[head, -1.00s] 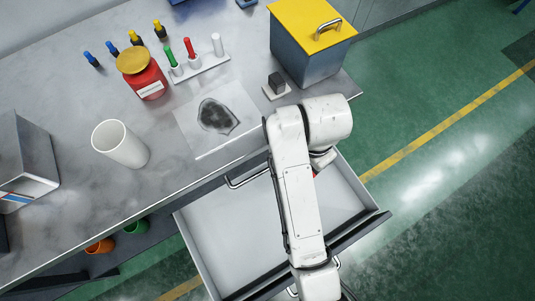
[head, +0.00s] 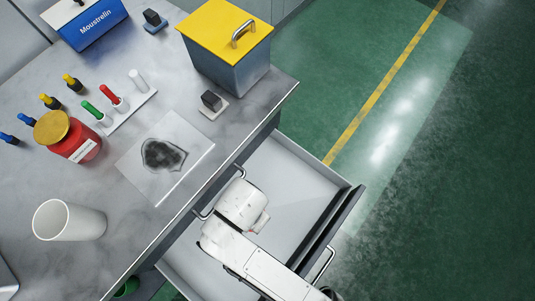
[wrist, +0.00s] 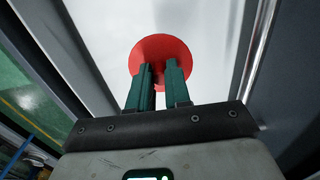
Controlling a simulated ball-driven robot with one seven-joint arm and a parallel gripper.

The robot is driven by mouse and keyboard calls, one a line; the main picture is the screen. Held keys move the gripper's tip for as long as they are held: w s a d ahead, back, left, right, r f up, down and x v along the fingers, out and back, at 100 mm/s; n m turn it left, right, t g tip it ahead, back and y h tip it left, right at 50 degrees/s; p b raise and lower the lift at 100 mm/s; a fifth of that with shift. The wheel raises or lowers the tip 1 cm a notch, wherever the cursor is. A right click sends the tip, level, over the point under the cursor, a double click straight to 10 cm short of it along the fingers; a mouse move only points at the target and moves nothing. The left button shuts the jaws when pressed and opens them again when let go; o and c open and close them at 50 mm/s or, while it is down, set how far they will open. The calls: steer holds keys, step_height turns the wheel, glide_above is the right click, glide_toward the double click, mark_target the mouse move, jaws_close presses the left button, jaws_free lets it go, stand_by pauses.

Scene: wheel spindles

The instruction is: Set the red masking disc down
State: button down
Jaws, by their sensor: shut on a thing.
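The red masking disc (wrist: 160,48) shows in the wrist view, round and flat-faced, just beyond my fingertips. My gripper (wrist: 160,68) has its two dark green fingers closed on a part of the disc, and its lower edge is partly hidden behind them. Behind the disc is the pale floor of an open drawer (head: 289,178); I cannot tell whether the disc touches it. In the head view my arm reaches over the drawer, and it hides the gripper and the disc.
Drawer walls stand close on both sides in the wrist view. On the bench are a yellow-lidded box (head: 225,55), a red jar (head: 70,140), a white cup (head: 68,220), a tile with a dark patch (head: 185,135) and several small bottles. The drawer's far part looks empty.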

steer(key=w, duration=0.1)
steer(key=w+d+f, duration=0.1)
steer(key=w+d, duration=0.1)
steer(key=shift+w+f, duration=0.25)
steer(key=shift+f, duration=0.1)
steer(key=w+d+f, duration=0.1)
steer(key=f, duration=0.1)
steer(key=w+d+f, duration=0.1)
steer(key=w+f, duration=0.1)
steer(key=w+d+f, duration=0.1)
steer(key=f, duration=0.1)
steer(key=shift+w+b, duration=0.3)
steer(key=shift+w+d+f, duration=0.1)
steer(key=shift+w+f, duration=0.05)
steer(key=shift+f, duration=1.6)
steer(key=shift+f+b, duration=0.1)
steer(key=shift+b, duration=0.2)
steer(key=c, duration=1.1)
jaws_free()
step_height(320, 180, up, 12)
steer(key=shift+r+p, duration=0.15)
steer(key=shift+p, duration=0.65)
